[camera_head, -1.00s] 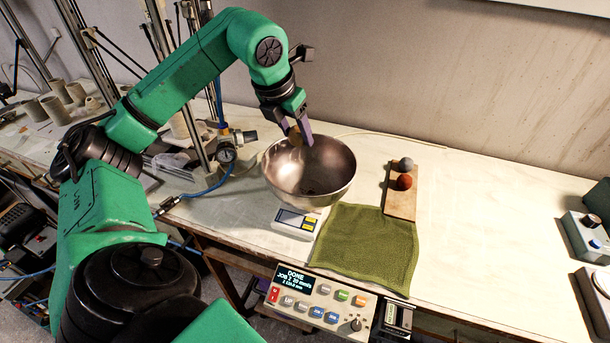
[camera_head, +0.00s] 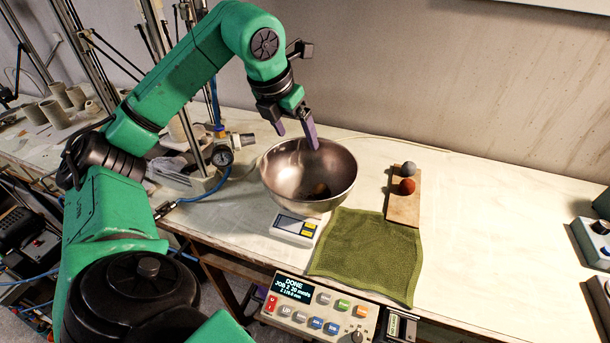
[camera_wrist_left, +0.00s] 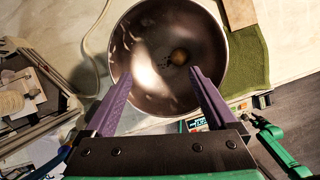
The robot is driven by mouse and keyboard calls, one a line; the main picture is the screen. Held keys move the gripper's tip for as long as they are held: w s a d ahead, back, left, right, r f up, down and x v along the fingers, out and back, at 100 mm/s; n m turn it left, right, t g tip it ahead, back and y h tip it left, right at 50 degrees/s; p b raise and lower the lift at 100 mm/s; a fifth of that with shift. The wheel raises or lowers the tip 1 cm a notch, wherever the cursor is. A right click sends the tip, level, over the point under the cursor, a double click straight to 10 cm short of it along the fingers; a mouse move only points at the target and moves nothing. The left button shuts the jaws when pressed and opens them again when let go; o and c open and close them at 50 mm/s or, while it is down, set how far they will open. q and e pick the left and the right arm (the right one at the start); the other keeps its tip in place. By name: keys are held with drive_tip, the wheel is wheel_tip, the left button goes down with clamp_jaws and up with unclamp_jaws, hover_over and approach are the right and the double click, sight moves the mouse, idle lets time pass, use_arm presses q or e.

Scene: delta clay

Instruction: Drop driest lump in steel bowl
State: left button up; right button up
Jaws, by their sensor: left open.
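The steel bowl (camera_head: 285,183) stands on a small scale (camera_head: 295,228); it also shows in the left wrist view (camera_wrist_left: 141,48). A grey lump (camera_head: 408,168) and a reddish lump (camera_head: 407,186) sit on a wooden board (camera_head: 403,211) right of the bowl. My right gripper is not in view.
A green cloth (camera_head: 367,254) lies in front of the bowl and board. A control panel (camera_head: 320,308) is at the table's front edge. A gauge with a blue hose (camera_head: 222,157) stands left of the bowl.

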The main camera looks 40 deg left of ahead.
use_arm(q)
drive_tip(key=p+v, duration=0.4)
drive_tip(key=v, duration=0.7)
drive_tip(key=shift+s+r, duration=0.25)
drive_tip(key=shift+r, duration=0.05)
drive_tip(key=shift+w, duration=0.1)
